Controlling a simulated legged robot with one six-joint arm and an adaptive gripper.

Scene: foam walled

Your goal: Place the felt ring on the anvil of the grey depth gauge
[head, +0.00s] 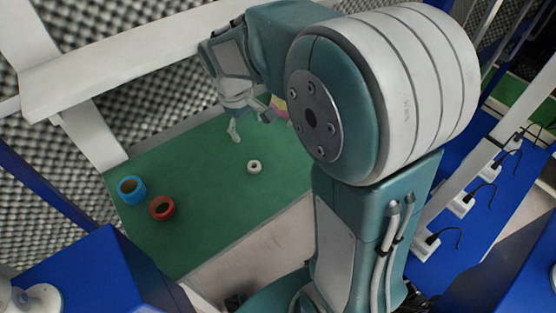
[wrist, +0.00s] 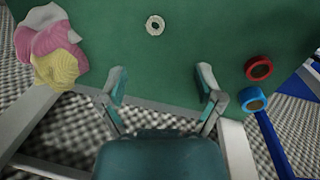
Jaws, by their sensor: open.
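A small off-white ring (head: 254,167), which looks like the felt ring, lies flat on the green table top. It also shows in the wrist view (wrist: 149,27), near the top edge, beyond my fingertips. My gripper (head: 251,127) is open and empty above the table, apart from the ring and behind it in the head view. In the wrist view my gripper (wrist: 161,72) has its two fingers spread wide with only green surface between them. I cannot make out the grey depth gauge or its anvil in either view; my arm hides part of the table.
A blue tape roll (head: 131,190) and a red tape roll (head: 162,208) stand at the table's left. Crumpled pink, white and yellow cloths (wrist: 55,45) lie opposite, partly behind my arm in the head view. Foam walls and a white frame border the table.

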